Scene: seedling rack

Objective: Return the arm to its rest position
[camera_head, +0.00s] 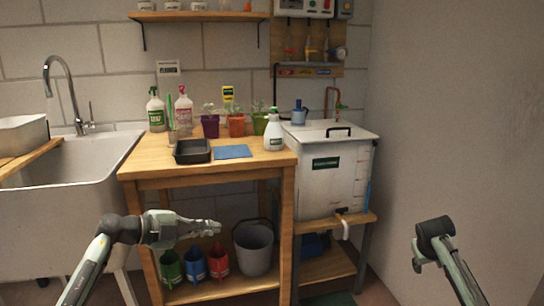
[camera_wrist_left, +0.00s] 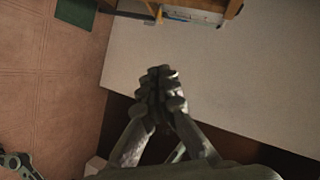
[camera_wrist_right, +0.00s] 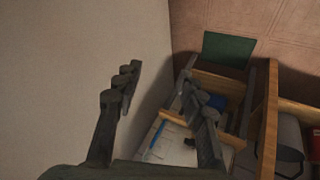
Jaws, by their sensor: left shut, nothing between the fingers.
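My left gripper (camera_head: 212,228) is at the lower left in the head view, in front of the wooden table, pointing right. Its fingers are together with nothing between them, as the left wrist view (camera_wrist_left: 160,75) shows too. My right arm stands at the lower right in the head view, in front of the bare wall, and its fingers cannot be made out there. In the right wrist view my right gripper (camera_wrist_right: 160,77) has its fingers wide apart and is empty.
The wooden table (camera_head: 140,162) holds a black tray (camera_head: 192,151), a blue cloth (camera_head: 233,152), bottles and potted seedlings. Red, blue and green scoops and a grey bucket (camera_head: 254,252) stand on its lower shelf. A white tank (camera_head: 330,185) is right, a sink (camera_head: 75,185) left.

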